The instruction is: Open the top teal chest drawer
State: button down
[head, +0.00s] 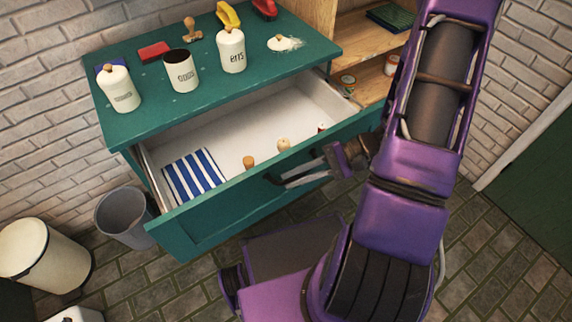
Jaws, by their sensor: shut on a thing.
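The teal chest (124,124) stands against the brick wall. Its top drawer (215,214) is pulled well out, and the white inside shows. My gripper (276,181) reaches in from the right to the middle of the drawer front. It is shut on the drawer handle, which is mostly hidden by the fingers. A blue-and-white striped cloth (194,173) lies in the drawer at the left. Small objects with wooden tops (249,161) stand behind the drawer front.
Labelled white canisters (232,52), a wooden stamp (192,29), a red pad (154,51) and a loose lid (285,43) are on the chest top. A grey bin (123,218) and a cream bin (44,255) stand at left. Wooden shelves (352,50) are behind my arm.

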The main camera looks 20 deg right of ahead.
jog(key=shift+s+d, duration=0.2)
jog(key=shift+s, duration=0.55)
jog(key=shift+s+d, duration=0.25)
jog(key=shift+s, duration=0.45)
jog(key=shift+s+d, duration=0.2)
jog(key=shift+s, duration=0.55)
jog(key=c, duration=0.9)
grip_release()
jog(key=w+v, duration=0.1)
jog(key=v, duration=1.6)
jog(key=shift+s+d+p, duration=0.2)
jog(key=shift+s+p, duration=0.15)
jog(key=shift+s, duration=0.15)
jog(key=shift+r, duration=0.15)
